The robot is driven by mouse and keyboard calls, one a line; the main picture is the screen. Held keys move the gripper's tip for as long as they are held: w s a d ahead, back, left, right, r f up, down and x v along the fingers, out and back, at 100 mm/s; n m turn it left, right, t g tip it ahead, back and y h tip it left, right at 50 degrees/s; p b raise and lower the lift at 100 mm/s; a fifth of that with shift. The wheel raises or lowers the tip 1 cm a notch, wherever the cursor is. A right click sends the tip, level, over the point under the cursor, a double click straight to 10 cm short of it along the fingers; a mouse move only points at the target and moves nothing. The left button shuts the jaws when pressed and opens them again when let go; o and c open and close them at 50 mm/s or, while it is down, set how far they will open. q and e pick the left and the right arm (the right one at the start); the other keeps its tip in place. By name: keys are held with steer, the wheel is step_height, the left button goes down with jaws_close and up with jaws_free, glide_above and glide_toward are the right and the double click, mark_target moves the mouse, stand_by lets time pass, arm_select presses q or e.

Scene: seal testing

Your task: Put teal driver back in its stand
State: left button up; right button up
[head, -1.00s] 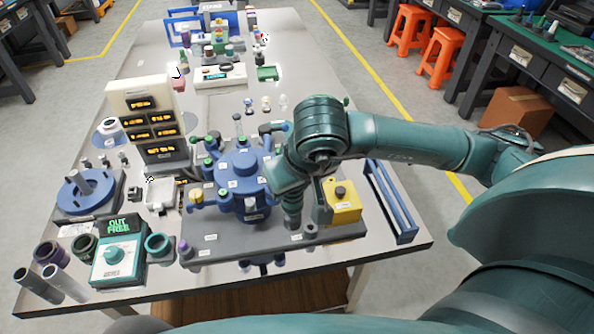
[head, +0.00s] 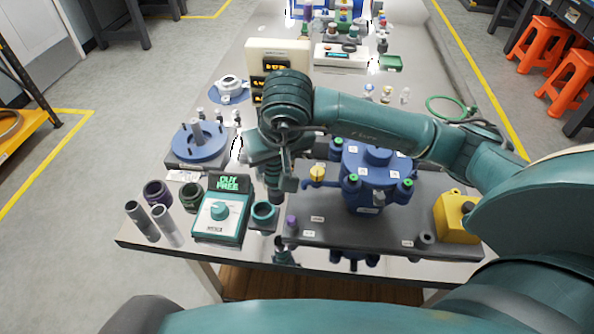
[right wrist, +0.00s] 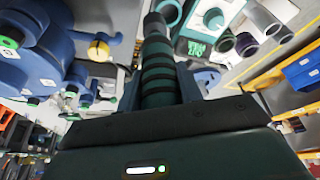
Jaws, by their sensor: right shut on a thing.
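My right gripper (head: 272,172) points down and is shut on the teal driver. The driver (right wrist: 158,75) is a dark cylinder with teal bands, and its narrower dark end points away from the jaws. In the head view the driver (head: 274,188) hangs roughly upright, just behind and above a teal ring stand (head: 263,213). The ring's opening looks empty. It also shows in the right wrist view (right wrist: 168,10), close beyond the driver's tip, apart as far as I can tell. A teal control box (head: 221,213) reading "OUT FREE" sits left of the ring. My left gripper is not in view.
A blue vessel (head: 374,178) with green-capped bolts stands on a dark plate (head: 330,228) right of the gripper. A yellow box (head: 455,218) is at the plate's right end. Grey tubes (head: 142,220), dark cups and a blue flanged fixture (head: 200,143) lie left.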

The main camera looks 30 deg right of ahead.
arm_select(q)
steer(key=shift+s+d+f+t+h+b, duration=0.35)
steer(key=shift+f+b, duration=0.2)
steer(key=shift+b, duration=1.2)
arm_select(e)
step_height(320, 180, down, 6)
steer(key=w+a, duration=0.2)
steer(key=shift+w+a, duration=0.3)
steer(key=shift+a, duration=0.1)
arm_select(q)
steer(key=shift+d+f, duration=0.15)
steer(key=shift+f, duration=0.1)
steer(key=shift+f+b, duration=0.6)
steer(key=shift+b, duration=0.1)
arm_select(e)
steer(key=shift+f, duration=0.5)
arm_select(q)
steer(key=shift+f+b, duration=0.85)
steer(key=shift+b, duration=0.05)
arm_select(e)
steer(key=shift+f, duration=0.75)
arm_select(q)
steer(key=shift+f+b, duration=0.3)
arm_select(e)
steer(key=shift+f, duration=0.1)
steer(key=o, duration=1.2)
steer(key=shift+s, duration=0.1)
steer(key=shift+c, duration=0.2)
